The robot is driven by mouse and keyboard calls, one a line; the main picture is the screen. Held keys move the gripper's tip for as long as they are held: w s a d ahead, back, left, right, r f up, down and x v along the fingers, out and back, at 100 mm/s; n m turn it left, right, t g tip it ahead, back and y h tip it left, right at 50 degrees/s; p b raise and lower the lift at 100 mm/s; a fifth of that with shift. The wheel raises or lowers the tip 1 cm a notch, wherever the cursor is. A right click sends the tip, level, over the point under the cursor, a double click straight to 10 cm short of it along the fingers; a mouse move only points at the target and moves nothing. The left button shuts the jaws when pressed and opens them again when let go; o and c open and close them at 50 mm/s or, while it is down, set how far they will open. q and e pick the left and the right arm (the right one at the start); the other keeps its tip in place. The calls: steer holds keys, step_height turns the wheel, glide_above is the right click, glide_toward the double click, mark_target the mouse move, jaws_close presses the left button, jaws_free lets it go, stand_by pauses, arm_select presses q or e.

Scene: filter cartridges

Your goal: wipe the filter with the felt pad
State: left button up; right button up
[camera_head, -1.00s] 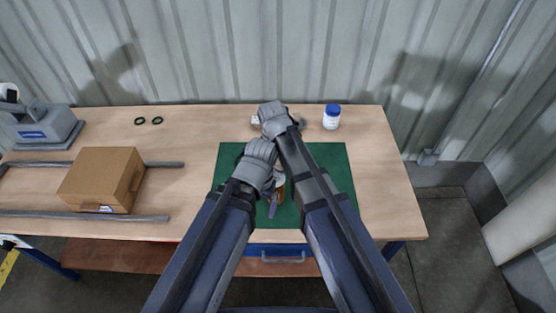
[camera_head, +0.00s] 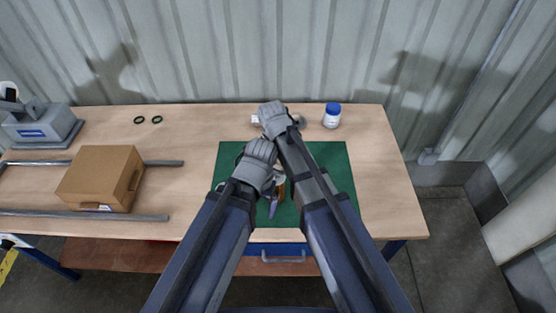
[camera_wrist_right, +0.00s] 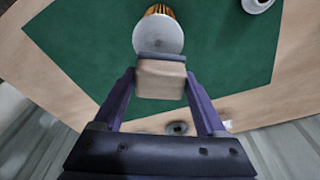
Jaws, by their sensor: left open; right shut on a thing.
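The filter has orange pleats and a pale round end cap. It shows in the right wrist view (camera_wrist_right: 158,32) and as a small orange patch on the mat in the head view (camera_head: 280,190), mostly hidden by my arms. My right gripper (camera_wrist_right: 160,88) is shut on the felt pad (camera_wrist_right: 160,78), a beige block with a grey face. The pad is at the edge of the filter's cap; I cannot tell if they touch. My left gripper (camera_head: 273,207) is open beside the filter, with one purple finger showing; its other finger is hidden.
The green mat (camera_head: 335,160) lies on the wooden table. A white jar with a blue lid (camera_head: 332,116) stands behind it. A cardboard box (camera_head: 100,178), two dark rings (camera_head: 148,120) and a grey device (camera_head: 40,122) are at left. The table's right side is clear.

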steer(key=shift+f+b, duration=0.65)
steer(key=shift+f, duration=0.05)
steer(key=shift+s, duration=0.1)
